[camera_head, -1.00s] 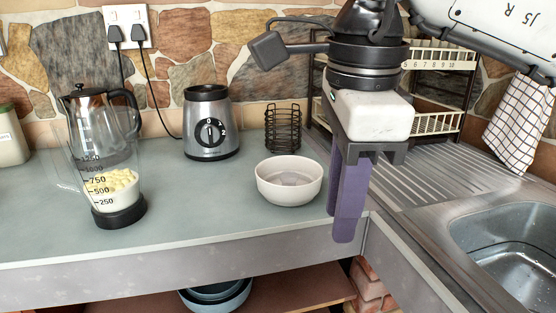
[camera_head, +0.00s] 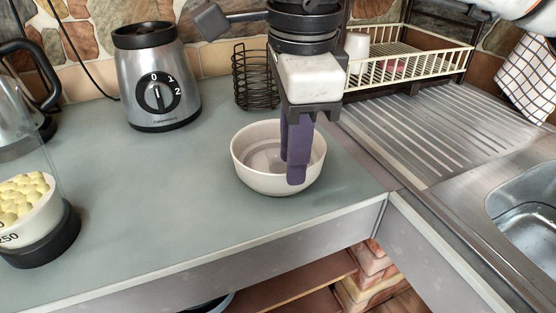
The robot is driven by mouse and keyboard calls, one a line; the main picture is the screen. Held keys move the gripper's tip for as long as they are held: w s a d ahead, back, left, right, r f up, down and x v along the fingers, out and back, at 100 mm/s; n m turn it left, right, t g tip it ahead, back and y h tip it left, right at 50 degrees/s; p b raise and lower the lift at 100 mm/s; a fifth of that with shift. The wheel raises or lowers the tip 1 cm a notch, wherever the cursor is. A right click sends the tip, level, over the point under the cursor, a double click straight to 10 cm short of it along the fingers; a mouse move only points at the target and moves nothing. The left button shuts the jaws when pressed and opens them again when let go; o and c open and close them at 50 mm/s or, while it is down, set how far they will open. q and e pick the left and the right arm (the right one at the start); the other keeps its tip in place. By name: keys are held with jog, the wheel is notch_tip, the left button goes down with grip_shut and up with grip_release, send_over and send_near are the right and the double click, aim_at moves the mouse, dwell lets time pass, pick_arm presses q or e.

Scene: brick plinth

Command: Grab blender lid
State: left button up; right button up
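No blender lid can be made out with certainty. A pale, partly see-through shape (camera_head: 262,158) lies inside the white bowl (camera_head: 250,172), partly hidden behind my fingers; I cannot tell if it is the lid. My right gripper (camera_head: 295,170) points down at the bowl, its purple fingers in front of or over its right part. The fingers overlap in this view, so their gap does not show. The blender base (camera_head: 157,80) stands at the back. The jug (camera_head: 40,215), with pale yellow pieces in it, stands at the left edge, partly cut off. My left gripper is not in view.
A black wire holder (camera_head: 253,78) stands behind the bowl. A kettle (camera_head: 22,105) is at the left. A cream dish rack (camera_head: 425,68), drainer and sink (camera_head: 525,205) are at the right. The worktop (camera_head: 150,200) between jug and bowl is clear.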

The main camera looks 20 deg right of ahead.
jog(key=f, duration=0.4)
jog(key=shift+w+d+f, duration=0.1)
jog(key=shift+w+d, duration=0.2)
jog(key=shift+w, duration=0.1)
grip_shut()
